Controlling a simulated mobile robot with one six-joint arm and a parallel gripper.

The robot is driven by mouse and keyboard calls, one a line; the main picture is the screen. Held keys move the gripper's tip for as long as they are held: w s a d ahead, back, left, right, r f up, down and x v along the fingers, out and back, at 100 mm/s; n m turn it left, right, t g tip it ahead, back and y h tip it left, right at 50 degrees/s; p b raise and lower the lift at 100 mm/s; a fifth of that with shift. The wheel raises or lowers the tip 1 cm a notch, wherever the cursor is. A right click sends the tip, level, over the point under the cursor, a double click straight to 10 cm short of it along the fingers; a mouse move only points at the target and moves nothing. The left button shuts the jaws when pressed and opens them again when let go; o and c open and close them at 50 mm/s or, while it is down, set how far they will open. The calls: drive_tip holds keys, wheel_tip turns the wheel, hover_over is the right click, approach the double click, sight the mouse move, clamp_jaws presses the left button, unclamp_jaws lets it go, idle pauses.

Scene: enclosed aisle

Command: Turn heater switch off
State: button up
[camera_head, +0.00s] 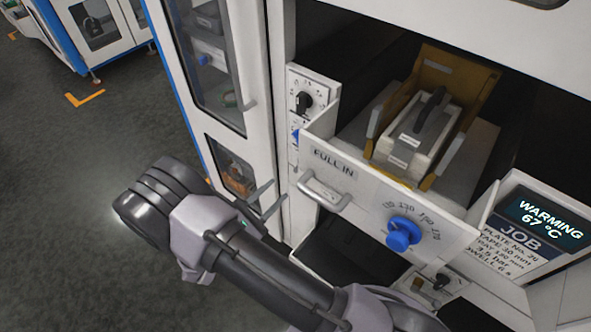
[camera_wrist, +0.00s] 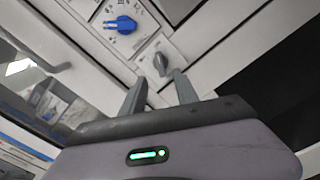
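A narrow white panel (camera_head: 313,85) left of the pulled-out drawer carries a black rotary knob (camera_head: 304,101) with a blue knob (camera_head: 296,135) below it. In the wrist view a dark grey knob (camera_wrist: 160,63) stands on a white plate beside a blue knob (camera_wrist: 121,25); this looks like the same panel. The labels are too small to read, so I cannot confirm which is the heater switch. My gripper (camera_head: 270,199) is left of the drawer, fingers toward the panel. In the wrist view my gripper (camera_wrist: 160,79) is open and empty, the grey knob just beyond the fingertips.
The open drawer (camera_head: 345,187) has a handle, a large blue dial (camera_head: 403,234) and a boxed tool inside. A display (camera_head: 541,221) reads "WARMING 67 °C". Another small knob (camera_head: 440,283) sits low right.

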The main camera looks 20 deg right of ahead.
sight(296, 171)
drive_tip(key=b+x, duration=0.1)
drive_tip(key=x, duration=0.9)
drive_tip(key=shift+b, duration=0.3)
drive_tip(key=shift+a, duration=0.1)
clamp_jaws()
